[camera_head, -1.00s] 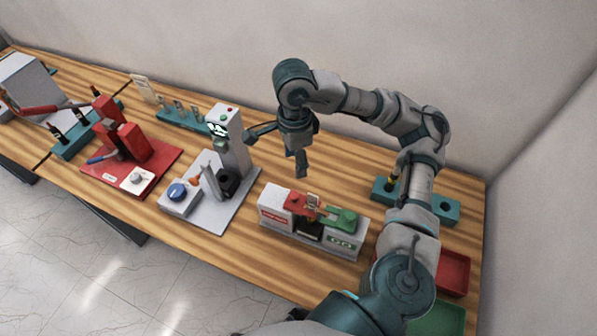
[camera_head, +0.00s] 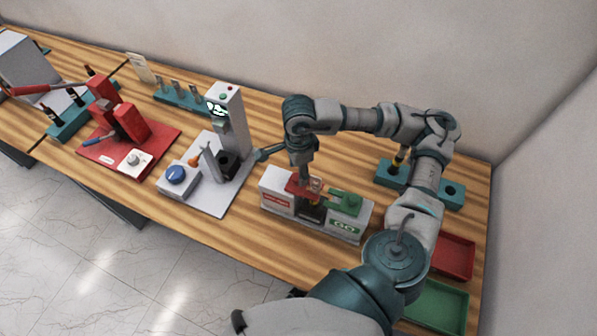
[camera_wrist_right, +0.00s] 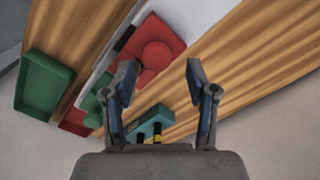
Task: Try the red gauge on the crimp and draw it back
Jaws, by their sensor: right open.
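The red gauge (camera_head: 296,186) sits on the left part of a white gauge stand (camera_head: 275,197), next to a red label. The green gauge (camera_head: 346,202) sits on the stand's right part. My right gripper (camera_head: 284,165) is open and empty, just above and behind the red gauge. In the right wrist view the red gauge (camera_wrist_right: 158,52) shows beyond and between the spread fingers (camera_wrist_right: 164,95); contact is not visible. The green gauge (camera_wrist_right: 92,108) is partly behind the left finger. My left gripper is out of view.
Left of the stand is a grey tester (camera_head: 228,130) with a blue knob (camera_head: 176,174), then a red press (camera_head: 125,125). A teal holder (camera_head: 390,175), red tray (camera_head: 455,256) and green tray (camera_head: 437,305) lie right. Bare wood surrounds the stand.

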